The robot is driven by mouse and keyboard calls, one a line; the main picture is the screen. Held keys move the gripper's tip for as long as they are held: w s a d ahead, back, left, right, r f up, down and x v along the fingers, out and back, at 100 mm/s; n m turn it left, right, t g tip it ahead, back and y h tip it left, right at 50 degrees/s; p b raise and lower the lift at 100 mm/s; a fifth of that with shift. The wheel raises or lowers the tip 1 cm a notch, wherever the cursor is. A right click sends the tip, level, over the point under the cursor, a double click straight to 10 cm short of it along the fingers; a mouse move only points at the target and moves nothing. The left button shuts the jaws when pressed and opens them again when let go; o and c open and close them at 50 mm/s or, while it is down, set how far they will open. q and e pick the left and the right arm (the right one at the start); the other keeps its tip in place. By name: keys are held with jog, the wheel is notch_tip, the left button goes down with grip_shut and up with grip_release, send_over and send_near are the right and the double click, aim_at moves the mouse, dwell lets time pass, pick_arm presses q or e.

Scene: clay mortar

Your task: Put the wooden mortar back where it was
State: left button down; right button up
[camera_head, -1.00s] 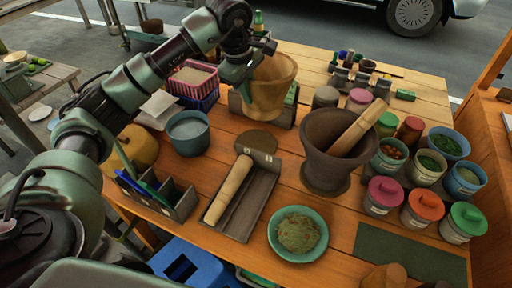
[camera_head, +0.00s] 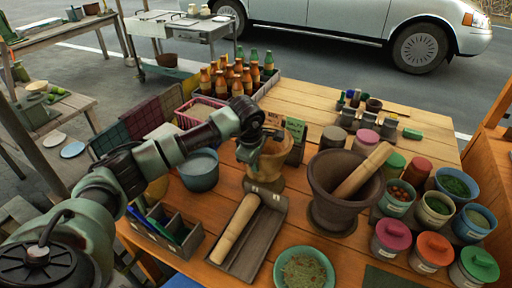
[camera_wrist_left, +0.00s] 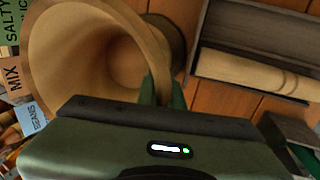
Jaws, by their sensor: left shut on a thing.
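The tan wooden mortar (camera_head: 273,166) is in the middle of the table in the head view, roughly upright, just behind the wooden tray (camera_head: 270,233) that holds a pale rolling-pin-like pestle (camera_head: 236,228). My left gripper (camera_head: 249,152) is shut on the mortar's wall at its near left side. In the left wrist view the mortar's open mouth (camera_wrist_left: 62,62) faces the camera, with the fingers (camera_wrist_left: 161,92) at its rim. Whether its base touches the table is hard to tell; the round brown patch seen there earlier is hidden. My right gripper is not in view.
The dark clay mortar (camera_head: 329,208) with a pestle stands close on the right. A blue-green bucket (camera_head: 199,172) is close on the left. A labelled box (camera_head: 296,133) stands behind. A bowl of herbs (camera_head: 304,271) is in front, and several jars crowd the right.

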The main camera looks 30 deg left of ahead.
aim_at(256, 176)
pick_arm(q)
jog(key=shift+s+p+x, duration=0.15)
jog(key=shift+s+x, duration=0.05)
jog(key=shift+x, duration=0.65)
jog(key=shift+s+p+x, duration=0.15)
jog(key=shift+x, duration=0.7)
jog(key=shift+s+p+x, duration=0.15)
jog(key=shift+s+x, duration=0.05)
jog(key=shift+x, duration=0.65)
jog(key=shift+d+f, duration=0.1)
jog(key=shift+f, duration=0.1)
jog(key=c, duration=1.6)
grip_release()
jog(key=shift+s+f, duration=0.1)
jog(key=shift+s, duration=0.1)
jog(key=shift+o, duration=0.2)
jog(key=shift+r, duration=0.3)
jog(key=b+v, duration=0.3)
jog(key=v, duration=0.8)
jog(key=shift+r, duration=0.3)
